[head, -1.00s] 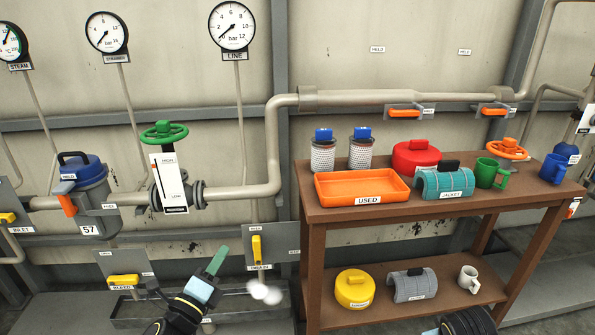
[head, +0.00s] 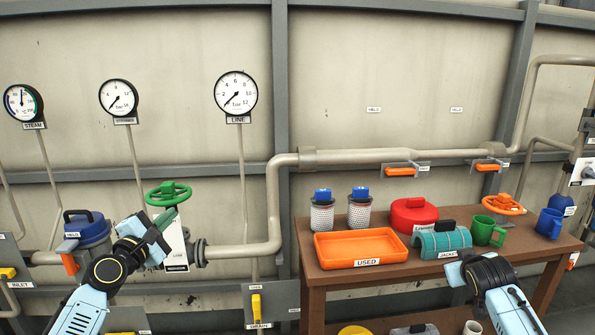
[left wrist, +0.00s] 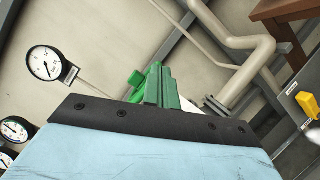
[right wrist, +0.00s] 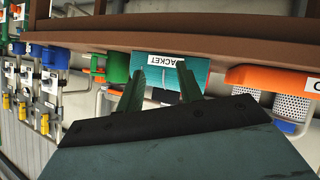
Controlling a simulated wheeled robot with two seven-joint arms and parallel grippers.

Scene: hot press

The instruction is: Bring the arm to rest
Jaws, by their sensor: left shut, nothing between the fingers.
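My left gripper (head: 167,218) is raised in front of the pipe, overlapping the area just below the green handwheel (head: 168,193) in the head view. Its green fingers are together and empty, as the left wrist view (left wrist: 160,88) also shows. I cannot tell whether it touches the wheel. My right arm (head: 490,280) is bent in front of the wooden table's front edge. In the right wrist view my right gripper (right wrist: 160,82) has its two green fingers apart with nothing held; the teal jacket (right wrist: 198,68) shows beyond them.
The wooden table (head: 318,285) carries an orange USED tray (head: 340,250), two mesh filters, a red lidded pot (head: 408,214), the jacket and mugs. A blue-lidded housing (head: 90,228) stands left of the handwheel. A yellow drain lever (head: 256,308) is low in the middle.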

